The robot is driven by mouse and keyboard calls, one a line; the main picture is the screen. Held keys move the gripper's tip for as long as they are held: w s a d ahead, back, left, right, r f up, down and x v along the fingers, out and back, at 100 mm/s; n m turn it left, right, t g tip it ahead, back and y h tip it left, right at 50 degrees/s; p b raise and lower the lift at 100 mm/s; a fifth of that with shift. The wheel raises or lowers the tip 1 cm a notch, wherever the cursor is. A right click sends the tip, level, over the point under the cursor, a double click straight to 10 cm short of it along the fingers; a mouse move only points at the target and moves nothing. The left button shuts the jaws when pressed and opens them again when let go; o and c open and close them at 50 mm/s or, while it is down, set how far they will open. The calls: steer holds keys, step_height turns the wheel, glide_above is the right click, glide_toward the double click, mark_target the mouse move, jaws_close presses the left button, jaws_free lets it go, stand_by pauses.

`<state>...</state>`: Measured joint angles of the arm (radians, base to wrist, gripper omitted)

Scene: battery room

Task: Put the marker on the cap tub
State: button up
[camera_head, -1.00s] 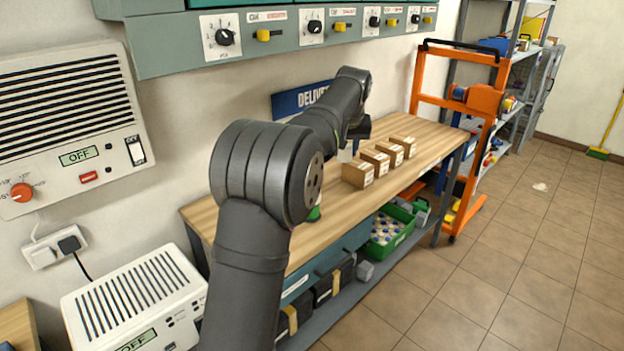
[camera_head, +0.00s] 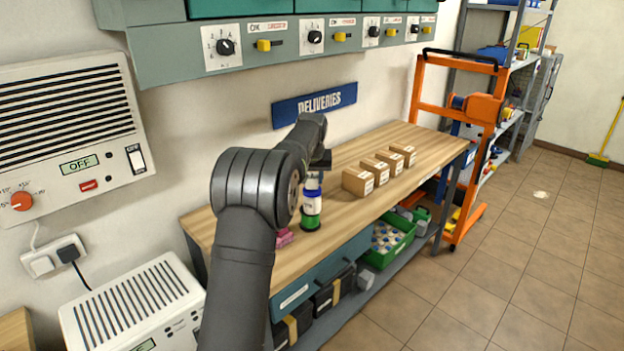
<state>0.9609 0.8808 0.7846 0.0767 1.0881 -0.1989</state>
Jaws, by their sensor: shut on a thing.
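My gripper (camera_head: 320,166) hangs at the end of my dark arm, above the near half of the wooden bench. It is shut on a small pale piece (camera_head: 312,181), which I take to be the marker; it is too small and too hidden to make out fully. Directly below is a white tub with a blue top (camera_head: 312,204), which I take to be the cap tub. It sits upright on a green round piece (camera_head: 311,222) on the bench. I cannot tell whether the held piece touches the blue top.
Several cardboard boxes (camera_head: 357,182) stand in a row to the right on the bench (camera_head: 345,217). A pink item (camera_head: 284,237) lies left of the tub, partly behind my arm. A green crate (camera_head: 407,238) is on the shelf below. The wall behind has a blue sign (camera_head: 314,104).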

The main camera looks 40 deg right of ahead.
steer(key=shift+f, duration=0.25)
steer(key=shift+f, duration=0.1)
steer(key=shift+f, duration=0.1)
steer(key=o, duration=1)
steer(key=v, duration=1.2)
steer(key=shift+r, duration=0.2)
